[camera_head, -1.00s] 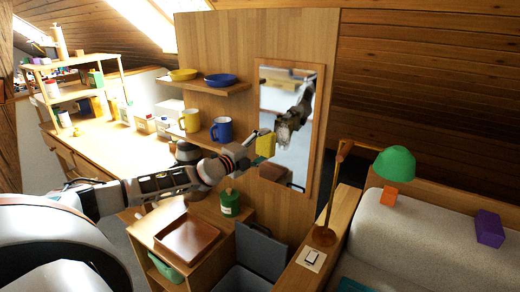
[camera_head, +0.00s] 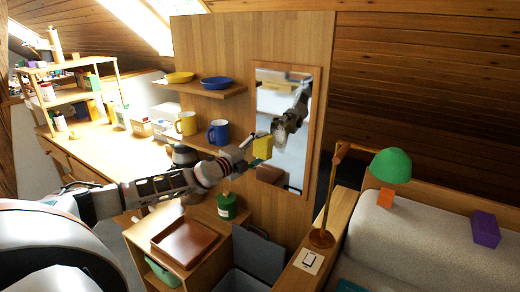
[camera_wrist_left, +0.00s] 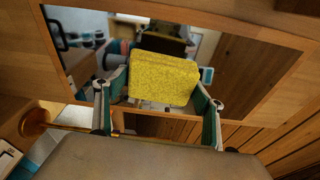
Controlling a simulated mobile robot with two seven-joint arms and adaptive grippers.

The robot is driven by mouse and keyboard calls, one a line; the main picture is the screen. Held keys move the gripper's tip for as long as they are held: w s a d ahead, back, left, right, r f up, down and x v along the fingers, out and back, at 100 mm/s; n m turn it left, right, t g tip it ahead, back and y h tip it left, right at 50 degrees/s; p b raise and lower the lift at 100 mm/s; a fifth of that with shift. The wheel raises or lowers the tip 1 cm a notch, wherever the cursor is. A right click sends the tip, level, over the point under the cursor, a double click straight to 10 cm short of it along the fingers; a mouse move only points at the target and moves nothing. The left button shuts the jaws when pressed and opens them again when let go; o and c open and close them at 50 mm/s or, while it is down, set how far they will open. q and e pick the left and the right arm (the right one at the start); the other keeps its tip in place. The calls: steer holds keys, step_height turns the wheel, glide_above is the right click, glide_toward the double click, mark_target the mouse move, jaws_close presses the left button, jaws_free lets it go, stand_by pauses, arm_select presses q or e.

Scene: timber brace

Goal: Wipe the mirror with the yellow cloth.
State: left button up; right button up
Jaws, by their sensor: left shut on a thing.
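The yellow cloth (camera_head: 262,147) is a thick folded pad. My left gripper (camera_head: 252,152) is shut on it and holds it in front of the lower left part of the mirror (camera_head: 293,160). The mirror hangs in a wooden frame on the wood panel and reflects my arm. In the left wrist view the cloth (camera_wrist_left: 163,78) sits between the two fingers of the left gripper (camera_wrist_left: 160,105), with the mirror (camera_wrist_left: 225,55) behind it. I cannot tell whether the cloth touches the glass. My right gripper is not in view.
Left of the mirror, shelves hold a blue mug (camera_head: 219,132), a yellow mug (camera_head: 186,123) and two bowls. Below stand a green jar (camera_head: 227,206) and a brown tray (camera_head: 185,242). A green lamp (camera_head: 391,165) stands to the right.

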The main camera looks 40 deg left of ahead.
mark_target(272, 145)
arm_select(q)
steer(key=shift+w+a+b, duration=0.15)
steer(key=shift+w+b, duration=0.65)
steer(key=shift+w, duration=1.4)
stand_by(4.0)
stand_by(0.4)
steer(key=shift+w+d+r+p, duration=0.1)
steer(key=shift+d+r+p, duration=0.05)
steer(key=shift+d+p, duration=0.95)
steer(key=shift+d, duration=0.15)
steer(key=shift+d, duration=0.1)
steer(key=shift+d+p, duration=1)
steer(key=shift+d, duration=0.15)
